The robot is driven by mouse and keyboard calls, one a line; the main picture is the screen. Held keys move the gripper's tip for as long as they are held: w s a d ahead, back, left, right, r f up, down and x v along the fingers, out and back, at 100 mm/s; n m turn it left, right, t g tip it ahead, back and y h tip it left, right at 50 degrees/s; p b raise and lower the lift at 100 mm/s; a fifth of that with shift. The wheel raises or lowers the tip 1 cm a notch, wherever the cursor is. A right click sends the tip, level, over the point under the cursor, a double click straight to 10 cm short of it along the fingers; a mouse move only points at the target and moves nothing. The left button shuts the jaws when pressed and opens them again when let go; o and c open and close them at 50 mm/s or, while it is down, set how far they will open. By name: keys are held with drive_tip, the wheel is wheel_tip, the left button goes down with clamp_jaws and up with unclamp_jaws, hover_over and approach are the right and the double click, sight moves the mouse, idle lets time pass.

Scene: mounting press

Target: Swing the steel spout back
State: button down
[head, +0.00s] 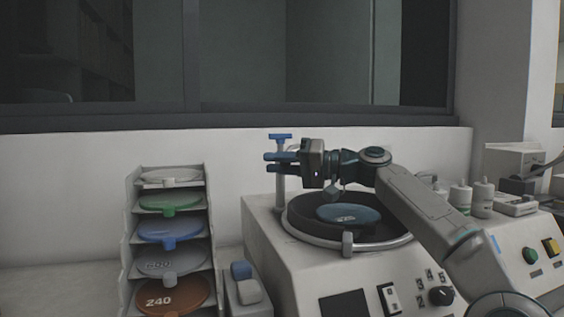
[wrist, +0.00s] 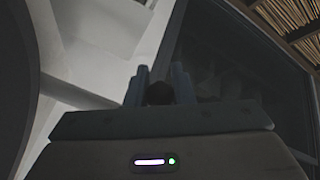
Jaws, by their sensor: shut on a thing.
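The steel spout (head: 281,188) stands as a slim upright post at the back left of the polishing machine, with a blue T-shaped handle (head: 280,137) on top. My gripper (head: 269,162) reaches in from the right above the wheel, its fingers level and pointing left at the post just below the handle. It is shut on the spout; the exact contact is hard to see. In the wrist view a dark rounded piece (wrist: 160,93) sits between the two fingers. Any outlet arm of the spout is hidden behind my gripper.
Below my gripper is the dark wheel bowl with a blue disc (head: 348,214) on it. A rack (head: 128,240) of coloured discs stands at the left. White bottles (head: 460,196) and a panel with green and yellow buttons (head: 551,247) are at the right. A wall is close behind.

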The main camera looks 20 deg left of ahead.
drive_tip(key=c, duration=1.3)
unclamp_jaws()
drive_tip(key=shift+w, duration=0.1)
drive_tip(key=shift+o, duration=0.2)
drive_tip(key=d, duration=1.4)
drive_tip(key=shift+w, duration=0.4)
